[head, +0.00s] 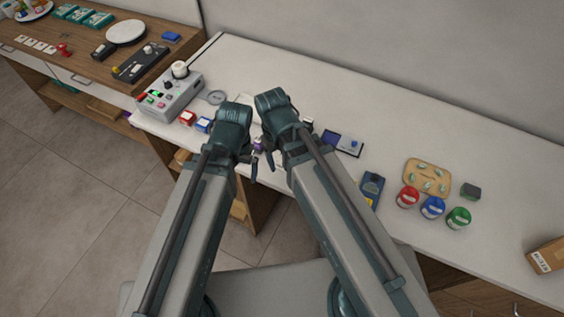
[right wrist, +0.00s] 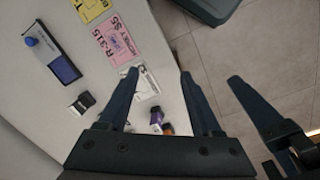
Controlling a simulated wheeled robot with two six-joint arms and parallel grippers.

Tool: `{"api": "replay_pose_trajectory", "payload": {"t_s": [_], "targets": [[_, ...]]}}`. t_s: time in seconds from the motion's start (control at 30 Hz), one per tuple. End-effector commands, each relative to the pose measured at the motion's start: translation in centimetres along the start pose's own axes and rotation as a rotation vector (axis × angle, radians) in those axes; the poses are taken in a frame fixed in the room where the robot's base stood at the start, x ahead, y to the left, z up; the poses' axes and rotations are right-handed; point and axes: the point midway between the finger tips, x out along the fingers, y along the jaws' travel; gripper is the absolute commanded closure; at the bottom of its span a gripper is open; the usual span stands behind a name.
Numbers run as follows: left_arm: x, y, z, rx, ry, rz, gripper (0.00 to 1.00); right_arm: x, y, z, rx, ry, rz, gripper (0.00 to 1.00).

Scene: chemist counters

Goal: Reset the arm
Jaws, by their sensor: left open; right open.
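Both of my arms reach forward over the front edge of the white counter (head: 330,90) in the head view, their wrists close together. My left gripper (head: 252,168) points down beside the counter's edge, its jaws open and partly hidden by its arm. My right gripper (head: 267,152) is just to its right, also mostly hidden. In the right wrist view, the right gripper (right wrist: 158,78) shows two spread fingers with nothing clamped between them. A finger of the left gripper (right wrist: 240,90) shows close by on the right.
Small bottles, including a purple one (right wrist: 156,115) and a dark one (right wrist: 82,102), stand near the right gripper. A grey device (head: 170,95) stands to the left. Red (head: 408,197), blue (head: 432,208) and green (head: 458,218) jars stand right. The counter's back is clear.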

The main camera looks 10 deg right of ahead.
Motion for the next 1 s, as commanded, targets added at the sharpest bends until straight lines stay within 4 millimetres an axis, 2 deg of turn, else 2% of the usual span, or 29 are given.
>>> {"api": "replay_pose_trajectory", "payload": {"t_s": [0.03,0.13,0.43,0.63,1.0], "targets": [[0.0,0.0,0.0,0.0,0.0,0.0,0.0,0.0,-0.9,1.5,0.028,-0.002,0.006,0.34],[0.0,0.0,0.0,0.0,0.0,0.0,0.0,0.0,-1.6,2.3,0.069,-0.004,0.013,0.34],[0.1,0.0,0.0,0.0,0.0,0.0,0.0,0.1,-1.7,2.2,0.081,-0.004,0.014,0.34],[2.2,0.2,-0.1,-0.001,0.0,0.0,0.0,2.2,-1.8,2.0,0.081,-0.004,0.013,0.34],[1.8,0.2,-0.1,-0.001,0.0,0.0,0.0,1.8,-1.8,2.1,0.08,-0.004,0.013,0.34]]}}
